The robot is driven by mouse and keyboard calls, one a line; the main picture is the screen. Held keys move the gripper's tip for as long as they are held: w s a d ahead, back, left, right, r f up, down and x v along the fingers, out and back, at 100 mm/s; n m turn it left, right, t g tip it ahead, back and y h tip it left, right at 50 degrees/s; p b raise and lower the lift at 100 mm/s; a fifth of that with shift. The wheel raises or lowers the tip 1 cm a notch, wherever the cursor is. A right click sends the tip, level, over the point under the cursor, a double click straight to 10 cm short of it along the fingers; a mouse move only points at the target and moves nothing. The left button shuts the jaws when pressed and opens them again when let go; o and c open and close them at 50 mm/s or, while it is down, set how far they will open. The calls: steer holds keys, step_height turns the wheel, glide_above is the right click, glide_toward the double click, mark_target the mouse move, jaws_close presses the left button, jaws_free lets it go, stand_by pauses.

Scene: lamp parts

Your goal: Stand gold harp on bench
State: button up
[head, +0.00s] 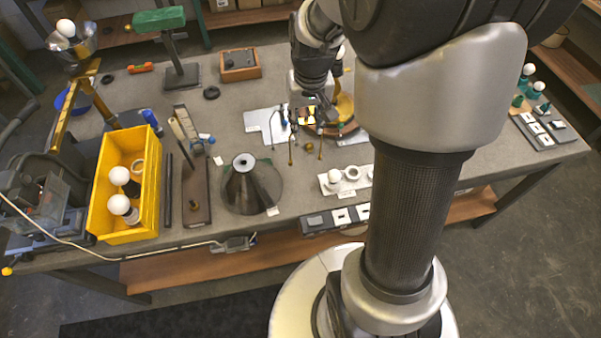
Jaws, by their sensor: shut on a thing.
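My gripper (307,114) is over the middle of the grey bench (230,108), shut on the gold harp. Thin gold rods of the harp (290,153) show below and beside the fingers, pointing down toward the bench top. The upper part of the harp is mostly hidden by the fingers and is small in this view. I cannot tell whether its lower ends touch the bench or hang just above it.
A dark cone shade (240,188) stands in front left of my gripper. A yellow bin (101,212) with bulbs is farther left. White sheets (262,122) lie under the gripper area. A bulb holder (335,182) sits at the front. The back middle is fairly clear.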

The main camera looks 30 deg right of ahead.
step_height(320, 180, down, 16)
steer(key=b, duration=0.3)
steer(key=shift+r, duration=0.15)
steer(key=shift+b, duration=0.3)
steer(key=o, duration=1.2)
steer(key=s+a+r+n+t+p, duration=0.1)
steer(key=s+a+r+p, duration=0.2)
steer(key=r, duration=0.8)
steer(key=s+a+r, duration=0.4)
steer(key=r, duration=0.7)
steer(key=s+a+r, duration=0.1)
steer(key=s+r, duration=0.1)
steer(key=s, duration=0.2)
steer(key=s+a+r+n+t, duration=0.1)
steer(key=s+a, duration=0.1)
steer(key=s, duration=0.2)
steer(key=s+a+r+n, duration=0.1)
steer(key=s+a+r, duration=0.1)
steer(key=s, duration=0.2)
steer(key=shift+s+a+r+t, duration=0.2)
steer(key=shift+r+t, duration=0.1)
steer(key=shift+t, duration=0.1)
